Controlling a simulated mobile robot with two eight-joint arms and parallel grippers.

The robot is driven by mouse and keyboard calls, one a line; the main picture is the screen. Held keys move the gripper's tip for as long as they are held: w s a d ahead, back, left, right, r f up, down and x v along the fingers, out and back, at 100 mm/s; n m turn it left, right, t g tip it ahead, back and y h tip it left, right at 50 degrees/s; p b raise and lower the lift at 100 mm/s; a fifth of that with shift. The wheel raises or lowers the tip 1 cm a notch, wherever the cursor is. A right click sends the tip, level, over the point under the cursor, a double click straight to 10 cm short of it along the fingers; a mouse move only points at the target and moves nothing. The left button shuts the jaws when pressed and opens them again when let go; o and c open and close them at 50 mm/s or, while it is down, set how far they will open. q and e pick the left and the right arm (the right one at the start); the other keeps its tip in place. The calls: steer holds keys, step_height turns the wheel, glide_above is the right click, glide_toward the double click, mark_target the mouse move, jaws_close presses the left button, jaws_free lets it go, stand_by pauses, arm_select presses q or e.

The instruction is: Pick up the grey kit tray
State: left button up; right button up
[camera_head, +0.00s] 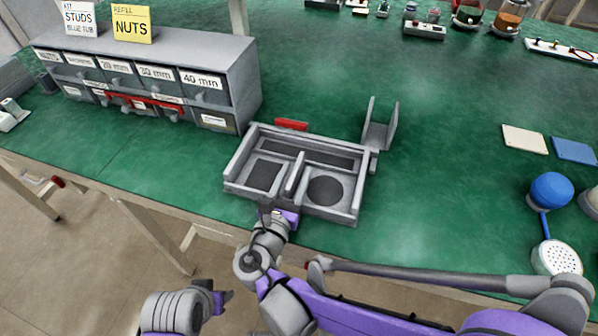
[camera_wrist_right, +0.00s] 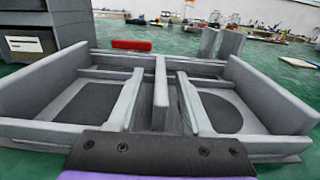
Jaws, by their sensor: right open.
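The grey kit tray (camera_head: 233,172) lies on the green bench near its front edge. It has a long slot at the back and two front compartments, one with a dark square mat and one with a dark round mat. A grey divider (camera_wrist_right: 161,95) stands between them. My right gripper (camera_head: 280,208) is open at the tray's front wall, near this divider.
A grey drawer cabinet (camera_head: 235,75) with labels stands behind left. A red piece (camera_head: 291,124) and a grey upright bracket (camera_head: 380,130) sit at the tray's back. A blue ball (camera_head: 551,190) and a white perforated disc (camera_head: 556,258) are right. Bench between is clear.

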steer(key=shift+x, duration=0.9)
steer(key=shift+c, duration=0.3)
jaws_close()
stand_by(0.4)
